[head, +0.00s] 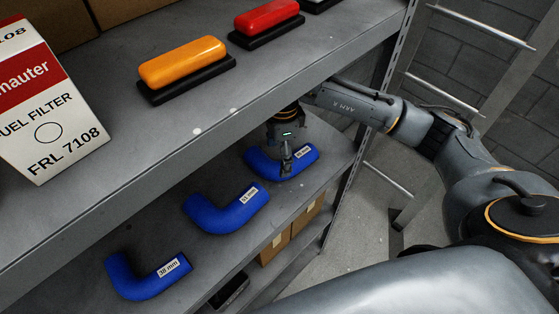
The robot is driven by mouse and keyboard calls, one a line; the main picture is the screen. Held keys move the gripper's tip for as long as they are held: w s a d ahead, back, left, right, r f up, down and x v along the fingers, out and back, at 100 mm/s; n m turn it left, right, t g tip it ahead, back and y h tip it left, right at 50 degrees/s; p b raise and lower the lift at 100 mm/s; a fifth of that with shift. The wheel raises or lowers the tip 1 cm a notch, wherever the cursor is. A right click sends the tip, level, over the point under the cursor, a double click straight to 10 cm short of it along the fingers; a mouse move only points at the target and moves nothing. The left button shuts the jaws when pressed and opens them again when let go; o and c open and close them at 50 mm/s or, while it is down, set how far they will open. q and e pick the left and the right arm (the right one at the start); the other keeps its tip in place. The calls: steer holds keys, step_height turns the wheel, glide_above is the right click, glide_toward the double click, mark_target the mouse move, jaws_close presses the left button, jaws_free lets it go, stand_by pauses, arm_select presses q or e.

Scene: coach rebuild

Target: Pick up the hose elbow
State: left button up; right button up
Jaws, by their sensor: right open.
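Three blue hose elbows lie on the lower grey shelf (160,229) in a row. The nearest elbow (128,279) has a label reading 38 mm. The middle elbow (215,214) has a label that seems to read 51 mm. The farthest elbow (262,163) has a label too small to read surely. My right gripper (286,168) is open and points down at the farthest elbow, its fingers overlapping the elbow's middle in the picture. I cannot tell whether they touch it. My left gripper is out of view.
The upper shelf (120,150) overhangs the elbows; it carries an orange light (182,61), a red light (267,17) and a fuel filter box (50,110). Cardboard boxes (275,246) stand below. A shelf upright (397,50) is close to my right arm.

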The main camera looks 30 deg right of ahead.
steer(key=shift+d+h, duration=0.3)
steer(key=shift+d, duration=0.3)
steer(key=shift+f+p, duration=0.3)
steer(key=shift+f, duration=0.1)
step_height(320, 180, down, 5)
steer(key=p, duration=0.3)
steer(key=shift+w+f, duration=0.15)
steer(key=shift+f, duration=0.05)
steer(key=shift+a+f, duration=0.1)
steer(key=shift+f, duration=0.45)
steer(key=c, duration=1.4)
